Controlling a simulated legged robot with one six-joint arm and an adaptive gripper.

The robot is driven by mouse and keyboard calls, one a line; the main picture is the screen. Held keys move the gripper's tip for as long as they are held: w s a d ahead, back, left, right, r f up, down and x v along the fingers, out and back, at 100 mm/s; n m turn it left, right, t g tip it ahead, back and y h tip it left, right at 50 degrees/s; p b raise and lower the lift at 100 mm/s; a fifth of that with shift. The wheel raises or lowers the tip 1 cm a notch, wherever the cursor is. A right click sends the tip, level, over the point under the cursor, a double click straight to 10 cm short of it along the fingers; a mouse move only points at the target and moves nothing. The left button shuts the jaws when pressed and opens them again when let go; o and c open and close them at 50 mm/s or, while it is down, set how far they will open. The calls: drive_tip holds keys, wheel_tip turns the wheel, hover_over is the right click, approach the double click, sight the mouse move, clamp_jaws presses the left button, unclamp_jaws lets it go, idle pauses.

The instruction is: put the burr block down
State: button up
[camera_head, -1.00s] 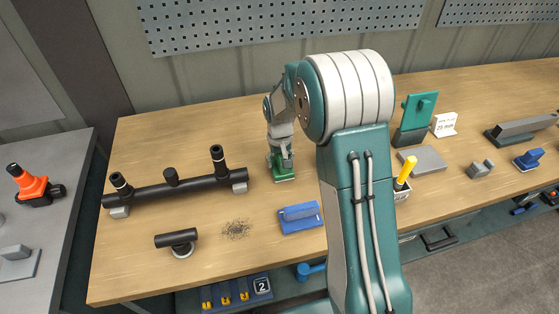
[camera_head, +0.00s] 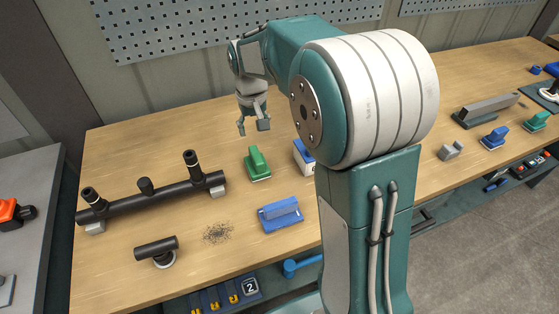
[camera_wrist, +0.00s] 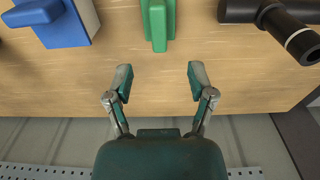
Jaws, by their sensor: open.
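The burr block appears to be the green block with an upright green grip (camera_head: 257,164), standing upright on the wooden bench. It also shows at the top middle of the wrist view (camera_wrist: 158,22). My gripper (camera_head: 253,127) is open and empty, raised above the bench and behind the block in the head view. In the wrist view the spread fingers (camera_wrist: 160,72) have bare wood between them and are apart from the block.
A black pipe assembly (camera_head: 150,198) lies left of the block. A blue block (camera_head: 279,214) and dark shavings (camera_head: 217,233) are in front. A blue-and-white box (camera_head: 301,157) stands close right, partly hidden by my arm. A black pipe tee (camera_head: 156,248) is front left.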

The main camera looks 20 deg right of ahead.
drive_tip(key=s+r+t, duration=0.3)
drive_tip(key=s+r, duration=0.6)
drive_tip(key=s, duration=0.5)
drive_tip(key=s+t, duration=0.2)
drive_tip(key=s, duration=0.9)
drive_tip(key=shift+s+f, duration=0.2)
drive_tip(key=shift+f, duration=0.15)
